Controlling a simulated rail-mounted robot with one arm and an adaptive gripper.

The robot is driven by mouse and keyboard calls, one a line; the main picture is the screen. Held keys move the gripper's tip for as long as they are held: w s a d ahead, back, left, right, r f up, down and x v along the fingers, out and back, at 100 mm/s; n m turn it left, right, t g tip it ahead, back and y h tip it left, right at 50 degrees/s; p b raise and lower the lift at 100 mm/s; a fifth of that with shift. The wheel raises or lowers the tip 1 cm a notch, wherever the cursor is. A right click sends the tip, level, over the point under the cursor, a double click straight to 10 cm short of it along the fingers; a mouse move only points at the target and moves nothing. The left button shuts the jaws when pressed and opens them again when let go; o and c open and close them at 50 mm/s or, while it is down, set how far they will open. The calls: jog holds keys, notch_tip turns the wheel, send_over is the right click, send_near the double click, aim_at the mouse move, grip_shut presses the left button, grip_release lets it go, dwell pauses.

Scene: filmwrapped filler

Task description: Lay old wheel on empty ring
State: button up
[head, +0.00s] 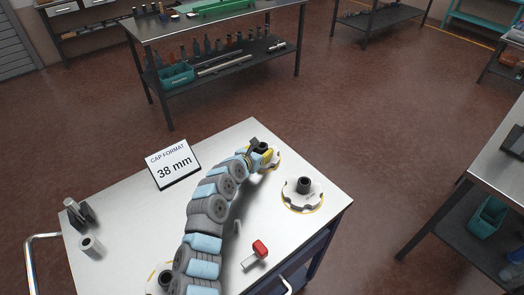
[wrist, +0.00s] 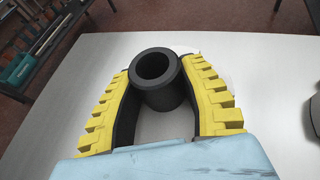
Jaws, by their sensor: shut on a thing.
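My gripper (head: 262,155) is at the table's far edge, its yellow fingers shut on a black hollow hub (wrist: 158,80). The hub stands upright between the fingers in the wrist view (wrist: 160,92). A pale disc edge with yellow (head: 275,160) shows beside the fingers; whether wheel and ring touch there is hidden. A second white notched wheel (head: 292,196) with a dark upright hub lies on a yellow-edged base to the right. Another round pale piece with a dark hub (head: 165,279) is partly hidden by my arm at the bottom. No bare ring is clearly visible.
A sign reading "CAP FORMAT 38 mm" (head: 173,164) stands at the table's back left. Grey metal pieces (head: 78,213) and a short cylinder (head: 91,246) are at left. A red-handled tool (head: 259,249) lies near the front.

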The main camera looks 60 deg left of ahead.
jog(key=o, duration=1.2)
jog(key=shift+f, duration=0.1)
jog(key=shift+c, duration=0.2)
jog(key=shift+r, duration=0.25)
jog(key=p+v, duration=0.2)
jog(key=v, duration=0.9)
jog(key=shift+s+d+p, duration=0.1)
jog(key=shift+p, duration=0.2)
jog(key=shift+s+d+r, duration=0.1)
jog(key=shift+s+d, duration=0.05)
jog(key=shift+s, duration=0.05)
jog(key=shift+r, duration=0.1)
